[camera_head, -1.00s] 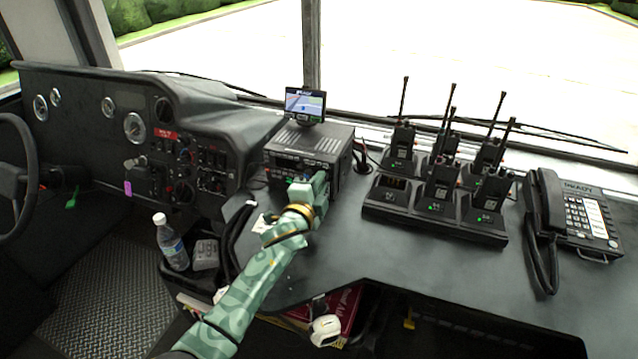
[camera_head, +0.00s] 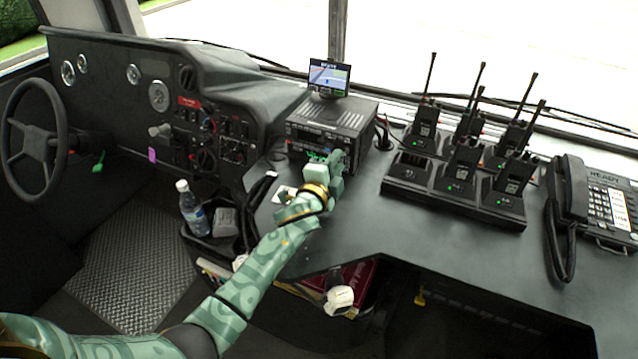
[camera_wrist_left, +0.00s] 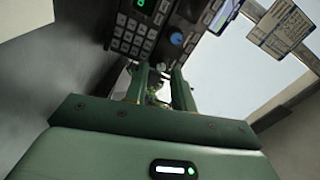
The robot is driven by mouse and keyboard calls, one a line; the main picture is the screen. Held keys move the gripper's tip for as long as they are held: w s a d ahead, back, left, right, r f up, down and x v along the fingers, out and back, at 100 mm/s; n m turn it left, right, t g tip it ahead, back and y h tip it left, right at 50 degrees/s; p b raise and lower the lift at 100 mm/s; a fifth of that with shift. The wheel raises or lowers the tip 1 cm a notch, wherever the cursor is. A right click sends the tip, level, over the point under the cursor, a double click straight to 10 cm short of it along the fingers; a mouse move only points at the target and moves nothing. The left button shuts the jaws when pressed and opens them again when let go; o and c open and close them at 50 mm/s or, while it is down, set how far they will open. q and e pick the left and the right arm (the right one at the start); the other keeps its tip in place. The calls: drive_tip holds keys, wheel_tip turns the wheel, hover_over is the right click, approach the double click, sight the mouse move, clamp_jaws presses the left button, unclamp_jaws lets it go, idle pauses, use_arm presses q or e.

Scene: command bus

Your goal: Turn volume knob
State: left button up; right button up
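The black radio unit (camera_head: 333,116) stands on the dash console, with a small display screen on top. My left gripper (camera_head: 340,160) is in front of the right part of the radio's face and hides some of it. In the left wrist view a small blue round knob (camera_wrist_left: 176,38) sits on the dark panel, beside a keypad of square buttons (camera_wrist_left: 131,36). My left gripper's two green fingers (camera_wrist_left: 160,76) are apart with a gap between them. The knob appears just beyond the right finger's tip, and nothing shows held. Whether they touch cannot be told. My right gripper is not in view.
A rack of handheld radios (camera_head: 455,185) with tall antennas stands right of the radio unit. A corded phone (camera_head: 600,205) is at the far right. A water bottle (camera_head: 192,208) stands lower left, and the steering wheel (camera_head: 34,140) is at the left edge.

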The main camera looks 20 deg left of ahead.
use_arm(q)
drive_tip(key=s+p, duration=0.1)
drive_tip(key=s, duration=0.3)
drive_tip(key=s+p, duration=0.1)
drive_tip(key=s, duration=0.4)
drive_tip(key=s+p, duration=0.1)
drive_tip(key=s, duration=0.4)
drive_tip(key=shift+a+r, duration=0.25)
drive_tip(key=shift+a, duration=0.05)
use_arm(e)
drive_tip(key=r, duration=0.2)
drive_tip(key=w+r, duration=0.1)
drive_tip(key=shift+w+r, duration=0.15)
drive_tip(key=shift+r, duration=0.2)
use_arm(q)
drive_tip(key=shift+f, duration=0.1)
